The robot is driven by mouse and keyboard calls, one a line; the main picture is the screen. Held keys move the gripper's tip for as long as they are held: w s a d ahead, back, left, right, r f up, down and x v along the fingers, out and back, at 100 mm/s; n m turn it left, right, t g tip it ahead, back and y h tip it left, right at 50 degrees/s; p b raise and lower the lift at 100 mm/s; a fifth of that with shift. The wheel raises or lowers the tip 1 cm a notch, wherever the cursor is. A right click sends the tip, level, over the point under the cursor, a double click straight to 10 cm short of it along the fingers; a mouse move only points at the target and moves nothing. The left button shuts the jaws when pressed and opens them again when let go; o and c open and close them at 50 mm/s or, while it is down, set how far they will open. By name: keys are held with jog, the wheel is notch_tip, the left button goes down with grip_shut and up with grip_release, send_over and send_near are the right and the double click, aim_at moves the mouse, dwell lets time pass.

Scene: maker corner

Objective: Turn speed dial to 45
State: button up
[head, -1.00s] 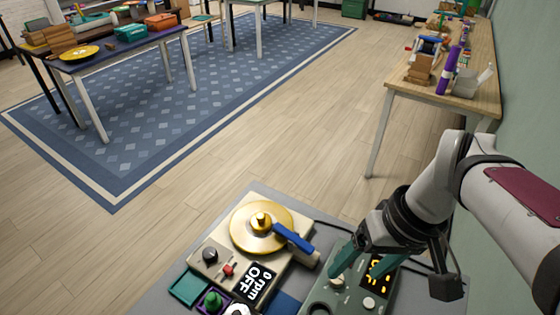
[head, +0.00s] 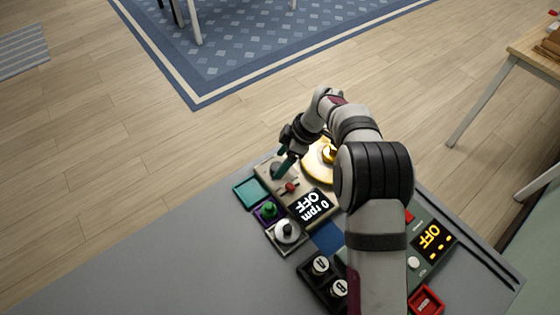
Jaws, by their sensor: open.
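The cream spin unit (head: 264,181) sits on the grey bench, with a gold disc (head: 317,166) partly behind my arm. Its display (head: 311,206) reads 0 rpm and OFF. A red switch (head: 289,187) stands beside the display. The speed dial, a dark knob (head: 275,168) at the unit's far left corner, is mostly hidden by my gripper. My gripper (head: 281,169) is open and points down at the dial, with teal fingers. I cannot tell whether the fingers touch the knob.
A teal tray (head: 250,194), a purple tray with a green piece (head: 268,210) and a round white-and-black piece (head: 287,231) stand close to the left. Knobs marked A and B (head: 330,277) sit in front. A green unit (head: 429,243) showing OFF is at right. The bench's left is bare.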

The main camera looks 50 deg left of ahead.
jog(key=shift+x, duration=0.95)
grip_shut()
